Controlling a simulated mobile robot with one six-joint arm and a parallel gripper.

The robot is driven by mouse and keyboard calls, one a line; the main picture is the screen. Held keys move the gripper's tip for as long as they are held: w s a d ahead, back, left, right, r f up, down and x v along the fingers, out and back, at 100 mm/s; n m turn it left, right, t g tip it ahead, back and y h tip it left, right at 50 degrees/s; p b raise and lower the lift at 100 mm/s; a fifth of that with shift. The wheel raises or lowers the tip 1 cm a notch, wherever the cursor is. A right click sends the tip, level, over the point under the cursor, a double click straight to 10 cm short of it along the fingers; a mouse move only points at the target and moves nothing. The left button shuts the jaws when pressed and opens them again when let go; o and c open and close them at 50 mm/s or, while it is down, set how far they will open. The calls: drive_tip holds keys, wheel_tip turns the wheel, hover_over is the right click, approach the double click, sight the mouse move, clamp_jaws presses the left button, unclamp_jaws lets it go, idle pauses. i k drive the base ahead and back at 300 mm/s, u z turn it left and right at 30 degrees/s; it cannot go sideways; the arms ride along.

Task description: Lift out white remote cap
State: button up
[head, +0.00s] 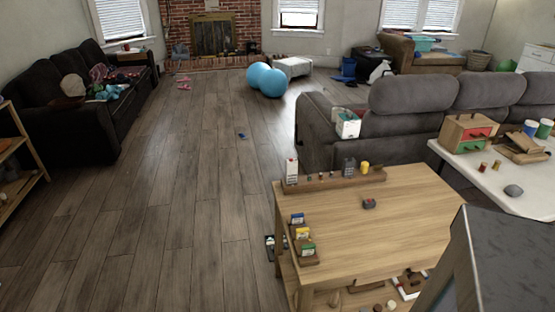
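I cannot pick out a white remote cap for sure. A wooden table (390,225) stands close in front, at the lower right. A long wooden holder (325,184) at its back edge carries a white-and-red item (291,170), a grey item (349,167) and a yellow item (365,168). A second wooden holder (303,258) at the left edge carries several small coloured packs. A small dark grey and red object (369,203) lies alone on the tabletop. My gripper is not in view.
A large grey metallic shape at the lower right hides part of the table. A white table (495,185) with wooden boxes stands at the right, by a grey sofa (345,105). Bare floor (190,180) lies left of the wooden table. Blue balls (271,82) lie farther back.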

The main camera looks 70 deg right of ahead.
sight(293, 164)
drive_tip(key=z, duration=0.3)
drive_tip(key=i, duration=1.1)
drive_tip(key=z, duration=0.45)
